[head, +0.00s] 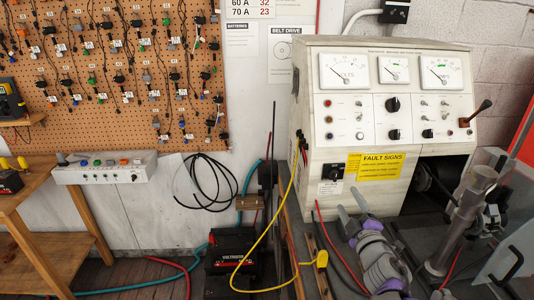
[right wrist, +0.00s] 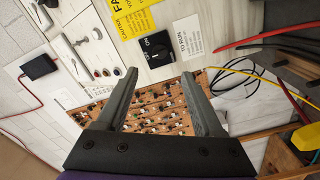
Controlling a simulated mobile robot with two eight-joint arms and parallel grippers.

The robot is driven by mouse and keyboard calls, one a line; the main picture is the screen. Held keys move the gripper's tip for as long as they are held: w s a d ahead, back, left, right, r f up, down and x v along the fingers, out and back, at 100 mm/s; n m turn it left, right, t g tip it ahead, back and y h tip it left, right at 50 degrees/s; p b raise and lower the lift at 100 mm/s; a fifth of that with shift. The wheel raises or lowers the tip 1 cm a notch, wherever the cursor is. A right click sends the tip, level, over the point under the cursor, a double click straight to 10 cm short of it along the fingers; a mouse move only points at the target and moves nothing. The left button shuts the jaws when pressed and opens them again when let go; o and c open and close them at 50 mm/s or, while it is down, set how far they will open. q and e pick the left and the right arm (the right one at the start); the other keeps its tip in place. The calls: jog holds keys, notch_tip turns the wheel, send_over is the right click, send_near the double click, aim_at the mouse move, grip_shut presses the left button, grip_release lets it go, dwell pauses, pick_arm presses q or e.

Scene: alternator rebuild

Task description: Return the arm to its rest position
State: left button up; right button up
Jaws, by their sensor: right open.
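My right gripper (head: 350,203) is in the lower right of the head view, in front of the test bench (head: 330,100). Its two grey fingers are apart with nothing visible between them. The right wrist view also shows the open, empty fingers (right wrist: 159,74), with the bench's black rotary switch (right wrist: 157,48) beyond them. My grey and purple right arm runs down to the bottom edge of the head view. My left gripper does not show.
A metal clamp post (head: 464,205) stands to the right. A wooden table (head: 38,200) is at the left, and a pegboard (head: 120,70) hangs behind.

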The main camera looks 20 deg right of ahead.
jog(key=s+a+f+m+g+y+p, duration=0.2)
jog(key=s+a+f+m+g, duration=0.2)
jog(key=s+a, duration=0.5)
jog(key=s+a+f+m+g+y+p, duration=0.3)
jog(key=s+a+f+m+g, duration=0.2)
jog(key=s+a+f, duration=0.5)
jog(key=a+g, duration=0.2)
jog(key=a, duration=0.4)
jog(key=shift+s+a+m+g+y, duration=0.2)
jog(key=shift+m+g+y, duration=0.1)
jog(key=shift+g, duration=0.1)
